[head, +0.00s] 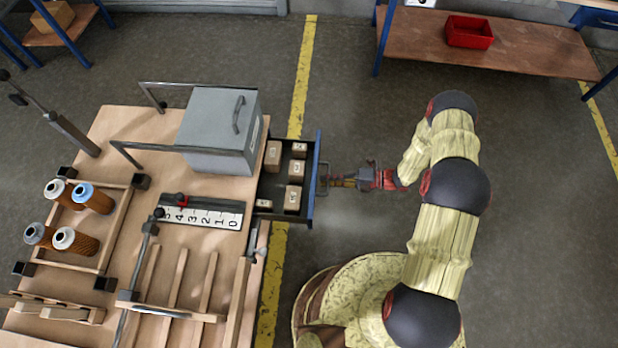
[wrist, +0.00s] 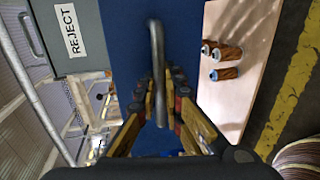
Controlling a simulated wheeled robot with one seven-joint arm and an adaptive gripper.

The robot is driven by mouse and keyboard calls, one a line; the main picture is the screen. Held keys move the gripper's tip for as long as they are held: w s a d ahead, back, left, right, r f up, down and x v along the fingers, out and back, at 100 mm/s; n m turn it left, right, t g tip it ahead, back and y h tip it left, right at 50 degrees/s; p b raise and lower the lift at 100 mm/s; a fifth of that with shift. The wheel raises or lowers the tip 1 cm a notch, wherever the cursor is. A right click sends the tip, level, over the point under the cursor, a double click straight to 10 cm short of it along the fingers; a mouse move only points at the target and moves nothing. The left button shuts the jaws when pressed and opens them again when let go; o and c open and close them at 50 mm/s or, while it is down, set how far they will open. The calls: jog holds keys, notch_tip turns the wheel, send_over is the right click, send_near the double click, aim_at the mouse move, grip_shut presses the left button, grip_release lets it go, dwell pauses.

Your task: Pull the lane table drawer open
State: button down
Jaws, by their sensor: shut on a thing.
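The lane table drawer (head: 316,160) stands out from the right side of the wooden lane table (head: 135,125), with its dark inside showing. Its front is blue, and several small cardboard boxes (head: 293,197) lie in it. My gripper (head: 327,181) is at the drawer front, shut on the drawer handle. In the wrist view the grey bar handle (wrist: 157,50) runs upright between the fingers of my gripper (wrist: 160,88), against the blue drawer front (wrist: 190,30). How far the drawer can still slide cannot be told.
A grey lidded box (head: 215,120) stands on the table above the drawer; the wrist view shows a REJECT label (wrist: 70,30) on a grey face. A bench with a red bin (head: 468,32) stands at back right. Floor right of the drawer is clear around my arm.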

jog(key=shift+f+b+v, duration=0.1)
jog(key=shift+f+v, duration=0.1)
jog(key=shift+v, duration=0.75)
jog(key=shift+f+b+v, duration=0.15)
jog(key=shift+f+v, duration=0.05)
jog(key=shift+v, duration=0.8)
jog(key=shift+f+b+v, duration=0.1)
jog(key=shift+f+v, duration=0.1)
jog(key=shift+v, duration=0.75)
jog(key=shift+d, duration=0.1)
jog(key=c, duration=2)
grip_release()
jog(key=shift+o, duration=0.2)
jog(key=w+v, duration=0.1)
jog(key=v, duration=1.1)
jog(key=shift+s, duration=0.35)
